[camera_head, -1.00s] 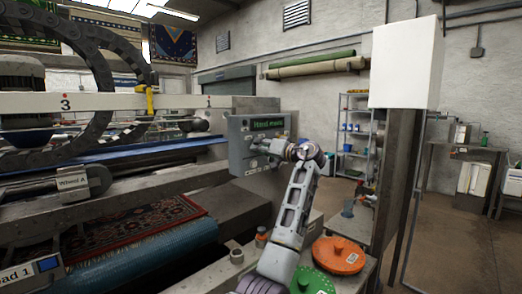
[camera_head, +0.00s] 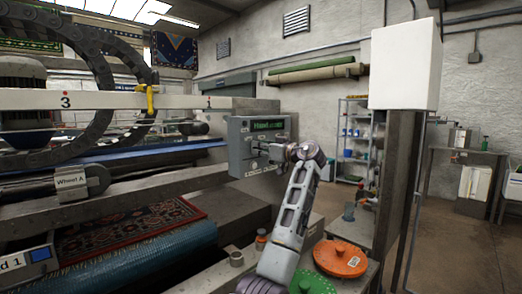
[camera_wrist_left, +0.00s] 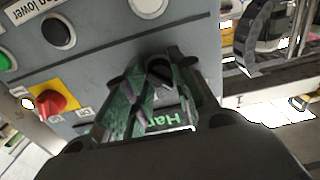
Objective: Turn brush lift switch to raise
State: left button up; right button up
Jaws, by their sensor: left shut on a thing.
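The grey control panel (camera_head: 240,150) stands at the end of the machine in the head view, with a lit green display. My left gripper (camera_head: 268,152) reaches its face from the right. In the left wrist view, the gripper (camera_wrist_left: 155,82) is shut on a dark switch knob (camera_wrist_left: 159,69) on the panel, with a finger on each side. The fingers hide most of the knob and any label on it, so I cannot tell which way it points. My right gripper is not in view.
In the wrist view, a red knob on a yellow plate (camera_wrist_left: 51,102) and a black button (camera_wrist_left: 57,32) sit beside the gripper. In the head view, orange (camera_head: 340,258) and green (camera_head: 311,283) round lids lie below my arm. Open floor (camera_head: 455,240) is at right.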

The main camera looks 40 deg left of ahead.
pick_arm(q)
jog(key=shift+f, duration=0.2)
jog(key=o, duration=1.1)
jog(key=shift+r, duration=0.15)
jog(key=shift+c, duration=0.2)
jog(key=shift+d, duration=0.15)
jog(key=s+d, duration=0.1)
jog(key=d, duration=1)
jog(key=shift+d, duration=0.35)
